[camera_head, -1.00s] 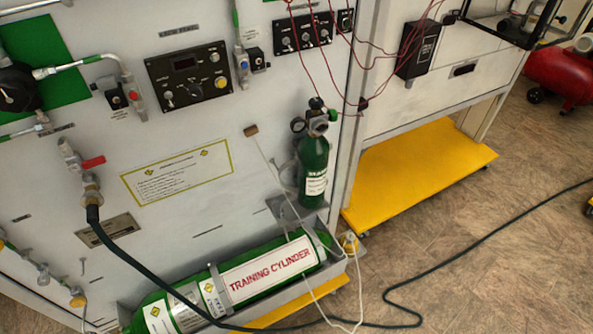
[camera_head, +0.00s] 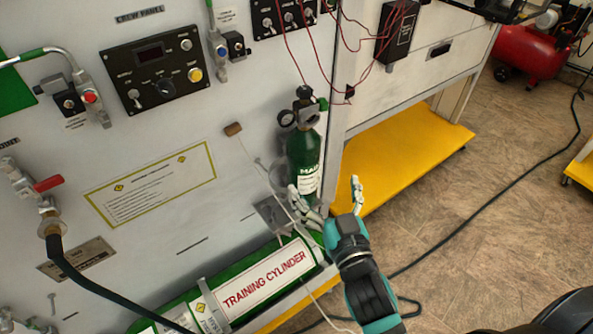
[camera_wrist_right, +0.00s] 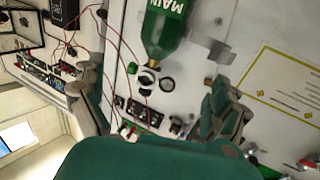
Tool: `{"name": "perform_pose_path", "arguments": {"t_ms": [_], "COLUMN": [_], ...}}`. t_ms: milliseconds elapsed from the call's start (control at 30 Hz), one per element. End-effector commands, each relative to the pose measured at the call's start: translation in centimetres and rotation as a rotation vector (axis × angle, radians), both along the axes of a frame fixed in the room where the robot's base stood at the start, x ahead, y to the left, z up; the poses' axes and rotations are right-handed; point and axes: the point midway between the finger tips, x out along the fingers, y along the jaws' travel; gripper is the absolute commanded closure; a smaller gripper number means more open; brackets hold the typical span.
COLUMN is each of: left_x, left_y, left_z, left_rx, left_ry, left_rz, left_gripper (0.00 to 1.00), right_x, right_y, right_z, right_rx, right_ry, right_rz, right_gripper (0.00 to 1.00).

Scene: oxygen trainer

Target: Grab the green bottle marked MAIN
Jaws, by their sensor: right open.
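The green bottle marked MAIN (camera_head: 304,152) stands upright against the white panel, with a dark valve and gauge on top. In the right wrist view the green bottle (camera_wrist_right: 165,30) appears upside down between the spread fingers, its MAIN label partly cut off by the top edge. My right gripper (camera_head: 327,196) is open and empty. One finger overlaps the bottle's lower left edge in the head view, and the other is out to its right. I cannot tell whether a finger touches it. My left gripper is not in view.
A large green training cylinder (camera_head: 263,282) lies in a holder below the bottle. A thin pale cord (camera_head: 262,172) hangs near the bottle's left side. Red wires (camera_head: 293,60) run above it. A yellow shelf (camera_head: 405,165) is to the right. A dark hose (camera_head: 490,200) crosses the floor.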

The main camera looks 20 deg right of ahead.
Motion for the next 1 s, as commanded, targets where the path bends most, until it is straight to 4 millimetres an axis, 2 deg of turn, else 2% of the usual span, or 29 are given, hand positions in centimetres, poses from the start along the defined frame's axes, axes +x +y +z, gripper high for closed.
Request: {"name": "perform_pose_path", "arguments": {"t_ms": [200, 400, 667, 867, 1000], "left_x": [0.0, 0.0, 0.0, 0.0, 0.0], "left_y": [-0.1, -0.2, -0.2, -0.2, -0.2], "left_z": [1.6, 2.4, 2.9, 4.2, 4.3], "left_rx": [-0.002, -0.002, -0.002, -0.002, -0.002], "left_ry": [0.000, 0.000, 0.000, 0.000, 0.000], "left_rz": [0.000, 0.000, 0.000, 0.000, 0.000], "left_gripper": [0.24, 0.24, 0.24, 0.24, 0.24], "right_x": [4.9, 8.8, 10.9, 13.7, 15.4], "right_y": [0.0, -0.1, -0.1, -0.3, -0.3], "right_z": [0.5, 0.3, 0.1, 0.5, 0.2], "right_rx": [-0.003, -0.002, -0.001, -0.002, -0.001], "right_ry": [-0.003, -0.001, 0.001, 0.002, 0.000], "right_rz": [0.001, 0.000, 0.000, 0.000, 0.001], "right_gripper": [0.00, 0.00, 0.00, 0.00, 0.00]}}
